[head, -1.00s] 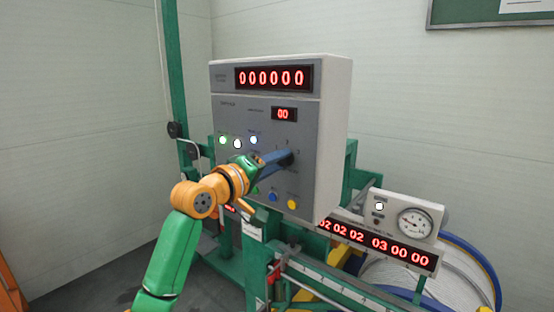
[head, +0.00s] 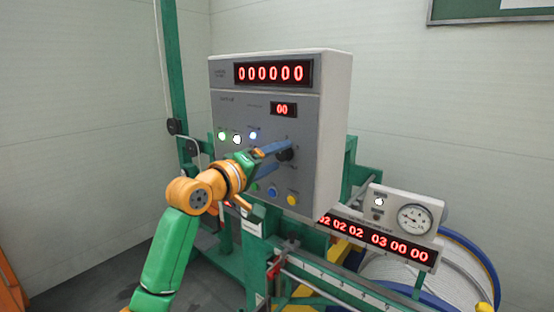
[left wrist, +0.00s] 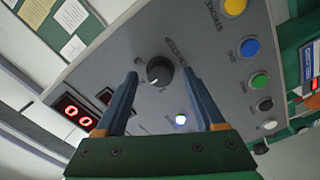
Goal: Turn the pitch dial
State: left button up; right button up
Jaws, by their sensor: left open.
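The pitch dial is a round black knob with a white pointer mark on the grey panel (head: 228,112). In the left wrist view the knob lies between the fingertips (left wrist: 159,74) with a gap on each side. I cannot tell how deep the fingertips reach around it. A small red display (head: 284,110) above the dial reads 00. My right gripper is not in view.
A larger display (head: 273,75) reads 000000. Lit buttons (head: 237,139) sit left of the dial; green, blue and yellow buttons (head: 292,200) sit below. A gauge box (head: 414,219), a red number strip (head: 374,238) and a cable reel (head: 470,265) stand at the lower right.

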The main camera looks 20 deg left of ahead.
pick_arm(q)
jog(key=b+v, duration=0.2)
jog(key=v, duration=0.4)
jog(key=shift+s+b, duration=0.25)
jog(key=shift+b, duration=0.1)
jog(key=shift+f, duration=0.1)
